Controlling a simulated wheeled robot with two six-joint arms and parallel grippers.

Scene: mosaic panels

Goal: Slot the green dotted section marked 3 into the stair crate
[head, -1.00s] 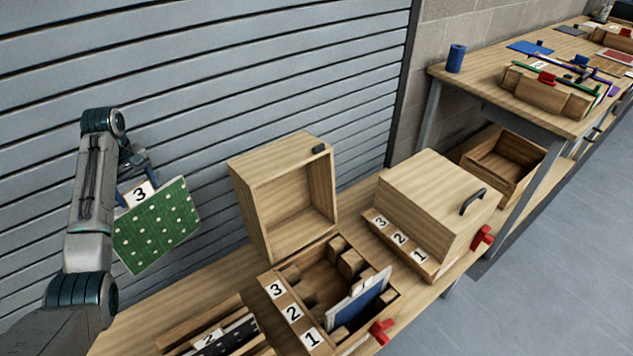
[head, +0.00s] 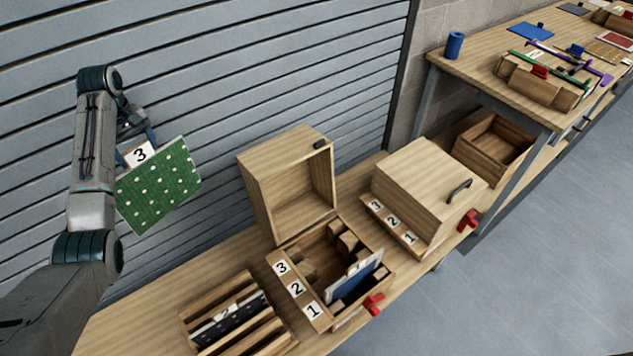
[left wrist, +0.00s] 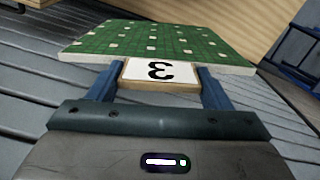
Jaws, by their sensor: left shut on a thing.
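The green dotted section (head: 158,190) with a white tab marked 3 hangs in the air at the left, in front of the shutter. My left gripper (head: 138,148) is shut on its tab, which also shows between the blue fingers in the left wrist view (left wrist: 160,73). The open crate (head: 283,303) on the bench has its lid raised and slots labelled 3, 2 and 1. A blue panel (head: 356,280) stands in it near the label 1 end. The section is to the left of this crate and apart from it. My right gripper is not in view.
A slatted wooden rack (head: 190,318) holding a dark dotted panel marked 2 stands left of the open crate. A closed crate (head: 430,190) with labels 3, 2, 1 stands to its right. Red clamps (head: 373,303) jut from the crate fronts. The shutter (head: 250,70) is behind the bench.

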